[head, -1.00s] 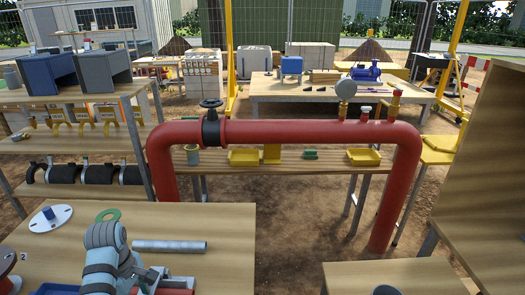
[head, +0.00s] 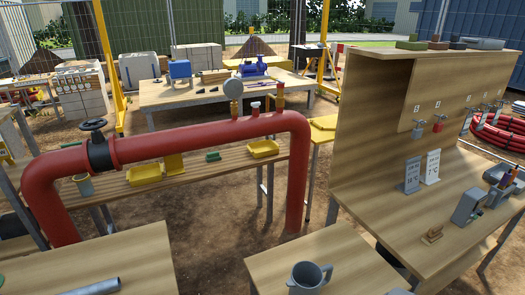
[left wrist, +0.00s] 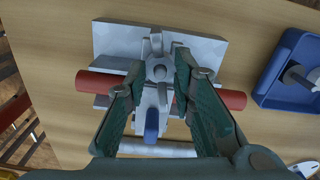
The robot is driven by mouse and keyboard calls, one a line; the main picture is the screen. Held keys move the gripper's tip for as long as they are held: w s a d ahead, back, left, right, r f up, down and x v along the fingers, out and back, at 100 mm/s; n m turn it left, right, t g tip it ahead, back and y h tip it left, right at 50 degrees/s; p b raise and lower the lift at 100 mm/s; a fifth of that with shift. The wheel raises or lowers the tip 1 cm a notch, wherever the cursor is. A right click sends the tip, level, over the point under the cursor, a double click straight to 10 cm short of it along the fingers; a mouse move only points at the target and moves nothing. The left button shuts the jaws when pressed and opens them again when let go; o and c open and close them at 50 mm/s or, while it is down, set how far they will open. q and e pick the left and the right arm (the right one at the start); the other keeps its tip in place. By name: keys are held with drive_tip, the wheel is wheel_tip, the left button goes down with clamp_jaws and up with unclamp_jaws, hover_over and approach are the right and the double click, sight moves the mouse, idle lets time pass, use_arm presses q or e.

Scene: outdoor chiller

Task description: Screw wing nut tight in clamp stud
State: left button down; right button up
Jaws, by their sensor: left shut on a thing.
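In the left wrist view, a grey clamp (left wrist: 210,48) with a flat plate sits across a red pipe piece (left wrist: 232,99) on a wooden table. A grey wing nut (left wrist: 159,72) shows at the top of the clamp stud, in the middle. My left gripper (left wrist: 160,66) reaches down over it, with a green finger on each side, and is shut on the wing nut. The fingers partly hide the clamp and the pipe. How far down the stud the nut sits cannot be told. The clamp and both grippers are outside the head view.
A blue tray (left wrist: 258,88) lies right of the clamp, and a grey tube (left wrist: 155,149) lies near the gripper. In the head view a large red pipe (head: 200,140) stands beyond the table. A grey mug (head: 307,279) is on the front right table.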

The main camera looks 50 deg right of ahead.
use_arm(q)
drive_tip(key=m, duration=1.1)
drive_tip(key=shift+f+m, duration=0.1)
drive_tip(key=shift+m, duration=0.3)
drive_tip(key=m, duration=0.5)
drive_tip(key=shift+m, duration=0.3)
drive_tip(key=shift+f+m, duration=0.1)
drive_tip(key=shift+m, duration=1.1)
drive_tip(key=c, duration=1.3)
unclamp_jaws()
drive_tip(key=shift+w, duration=0.1)
drive_tip(key=shift+o, duration=0.5)
